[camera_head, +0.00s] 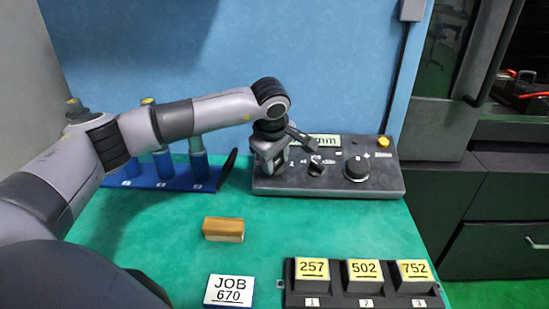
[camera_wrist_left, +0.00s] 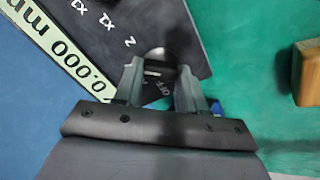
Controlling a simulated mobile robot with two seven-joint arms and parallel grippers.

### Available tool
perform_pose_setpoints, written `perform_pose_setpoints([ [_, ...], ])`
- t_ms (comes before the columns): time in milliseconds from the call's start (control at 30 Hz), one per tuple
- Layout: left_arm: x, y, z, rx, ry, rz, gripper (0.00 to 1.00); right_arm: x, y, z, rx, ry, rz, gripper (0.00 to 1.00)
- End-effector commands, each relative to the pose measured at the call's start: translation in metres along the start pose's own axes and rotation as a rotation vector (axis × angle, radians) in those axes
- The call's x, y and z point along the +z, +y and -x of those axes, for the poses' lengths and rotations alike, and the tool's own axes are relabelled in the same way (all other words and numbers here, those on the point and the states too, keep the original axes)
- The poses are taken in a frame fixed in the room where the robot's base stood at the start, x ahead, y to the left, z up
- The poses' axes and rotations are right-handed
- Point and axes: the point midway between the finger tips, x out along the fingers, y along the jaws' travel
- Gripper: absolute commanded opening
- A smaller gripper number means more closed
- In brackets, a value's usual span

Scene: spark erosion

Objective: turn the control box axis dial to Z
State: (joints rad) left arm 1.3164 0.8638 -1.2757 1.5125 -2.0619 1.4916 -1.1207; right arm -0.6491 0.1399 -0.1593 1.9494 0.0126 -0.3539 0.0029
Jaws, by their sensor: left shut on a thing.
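The dark control box (camera_head: 376,184) stands at the back of the green table, with a display and two visible knobs. My left gripper (camera_head: 270,165) points down over the box's left end and hides the axis dial in the head view. In the left wrist view, my left gripper (camera_wrist_left: 161,78) is shut on the dark axis dial (camera_wrist_left: 157,58), one finger on each side. The mark "Z" (camera_wrist_left: 130,42) shows up and left of the dial, and "OFF" (camera_wrist_left: 154,88) shows between the fingers. I cannot tell which mark the dial points at. My right gripper is out of view.
The small knob (camera_head: 315,166), large knob (camera_head: 356,168) and yellow button (camera_head: 383,141) are right of my gripper. A blue rack (camera_head: 145,182) stands left. A wooden block (camera_head: 223,229), JOB card (camera_head: 229,290) and black tray (camera_head: 387,301) with numbered blocks lie in front.

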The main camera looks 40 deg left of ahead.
Motion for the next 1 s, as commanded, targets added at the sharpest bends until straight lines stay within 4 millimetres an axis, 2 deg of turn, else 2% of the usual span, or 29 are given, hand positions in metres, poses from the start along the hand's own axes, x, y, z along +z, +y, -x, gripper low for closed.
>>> perform_pose_setpoints([
  [200,0.0001,0.0020,0.0025,-0.002,-0.002,-0.190,0.10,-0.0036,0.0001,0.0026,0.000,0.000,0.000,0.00],
  [500,0.0003,0.0023,0.0021,-0.009,-0.002,-0.383,0.10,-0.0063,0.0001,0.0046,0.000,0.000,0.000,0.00],
  [1000,0.0004,0.0024,0.0017,-0.012,-0.001,-0.485,0.10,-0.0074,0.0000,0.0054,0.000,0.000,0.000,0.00],
])
